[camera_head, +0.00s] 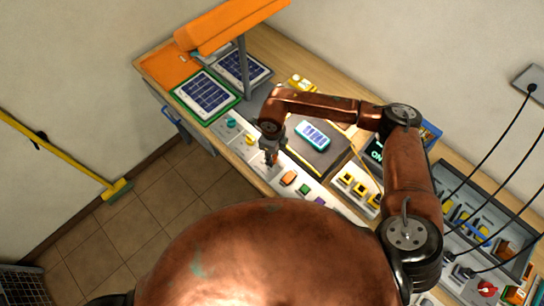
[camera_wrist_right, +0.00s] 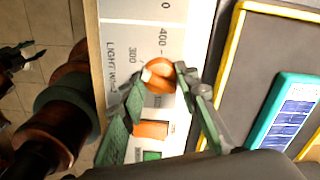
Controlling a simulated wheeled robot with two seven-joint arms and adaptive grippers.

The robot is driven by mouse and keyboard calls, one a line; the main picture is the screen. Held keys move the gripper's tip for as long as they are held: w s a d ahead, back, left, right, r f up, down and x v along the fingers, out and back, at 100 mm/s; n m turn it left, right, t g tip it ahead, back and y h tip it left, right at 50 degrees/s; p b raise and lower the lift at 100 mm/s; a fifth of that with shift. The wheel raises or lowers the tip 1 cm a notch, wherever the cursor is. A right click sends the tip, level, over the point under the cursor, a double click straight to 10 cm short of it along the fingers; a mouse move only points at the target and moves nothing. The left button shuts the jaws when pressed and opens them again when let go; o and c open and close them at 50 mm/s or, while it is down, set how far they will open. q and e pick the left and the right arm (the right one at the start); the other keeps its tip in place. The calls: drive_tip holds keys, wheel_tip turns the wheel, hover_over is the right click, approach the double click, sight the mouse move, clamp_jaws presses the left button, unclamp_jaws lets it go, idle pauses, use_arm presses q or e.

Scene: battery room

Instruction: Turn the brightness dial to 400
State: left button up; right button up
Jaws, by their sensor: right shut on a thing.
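The brightness dial is an orange round knob (camera_wrist_right: 161,76) on a pale panel printed with LIGHT and a scale showing 300, 400 and 0. A pale mark on the knob's left side faces roughly the 300 side of the scale; its exact reading cannot be told. My right gripper (camera_wrist_right: 164,80) is shut on the knob, one finger on each side. In the head view my right gripper (camera_head: 270,157) reaches down to the front panel of the bench and hides the knob. A dark, gripper-like shape (camera_wrist_right: 16,56) at the wrist view's left edge may be my left gripper; its jaws are unclear.
An orange button (camera_wrist_right: 151,130) and a green one (camera_wrist_right: 152,155) sit close below the dial. A dark yellow-edged pad (camera_head: 318,150) holds a small solar panel (camera_head: 312,134). Teal (camera_head: 231,122) and yellow (camera_head: 250,139) knobs lie left of my gripper. An orange lamp (camera_head: 225,25) overhangs the bench.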

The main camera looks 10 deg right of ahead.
drive_tip(key=m, duration=0.6)
drive_tip(key=shift+a+b, duration=0.15)
drive_tip(key=shift+b, duration=0.15)
drive_tip(key=m, duration=0.6)
drive_tip(key=shift+r+m, duration=0.1)
drive_tip(key=shift+m, duration=0.3)
drive_tip(key=shift+w, duration=0.1)
drive_tip(key=o, duration=1.2)
drive_tip(key=shift+c, duration=0.2)
wheel_tip(320, 180, up, 12)
